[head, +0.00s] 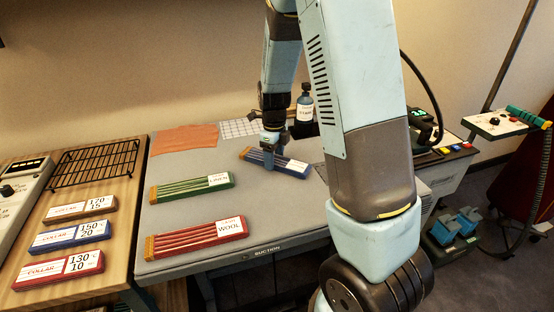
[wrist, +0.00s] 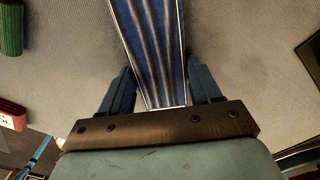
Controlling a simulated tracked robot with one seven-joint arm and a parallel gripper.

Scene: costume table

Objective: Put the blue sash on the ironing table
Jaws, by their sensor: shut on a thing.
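The blue sash (head: 254,156) is a folded, pleated strip with a white label, at the right back of the grey ironing table (head: 190,257). My gripper (head: 270,146) is over the sash and shut on it. In the wrist view the blue sash (wrist: 150,45) runs up between the two fingers of my gripper (wrist: 160,92). The sash appears to lie on or just above the grey surface; I cannot tell if it touches. A green sash (head: 190,187) labelled linen and a red sash (head: 195,238) labelled wool lie on the same table.
An orange cloth (head: 184,139), a white grid (head: 238,128) and a dark bottle (head: 305,105) are at the table's back. A wooden table (head: 120,208) with a black rack (head: 95,163) and several collar boxes stands left. Grey surface between the sashes is clear.

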